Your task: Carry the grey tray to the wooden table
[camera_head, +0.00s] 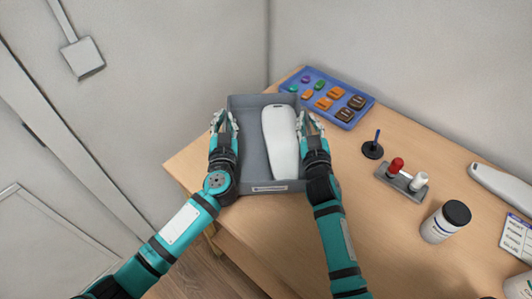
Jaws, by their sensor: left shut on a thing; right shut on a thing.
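The grey tray (252,172) is at the left end of the wooden table (270,228), over its corner. I cannot tell whether it rests on the top or is held just above it. A white insole-shaped piece (280,145) lies lengthwise in the tray, right of its middle. My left gripper (222,121) is shut on the tray's left wall. My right gripper (309,125) is shut on the tray's right wall. The fingers hide parts of both walls.
A blue board (345,116) with coloured blocks stands close behind the tray's right side. To the right are a black stand with a blue pin (373,149), a grey base with red and white knobs (402,182), a white jar (445,221) and another white piece (500,187). Walls bound the back and left.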

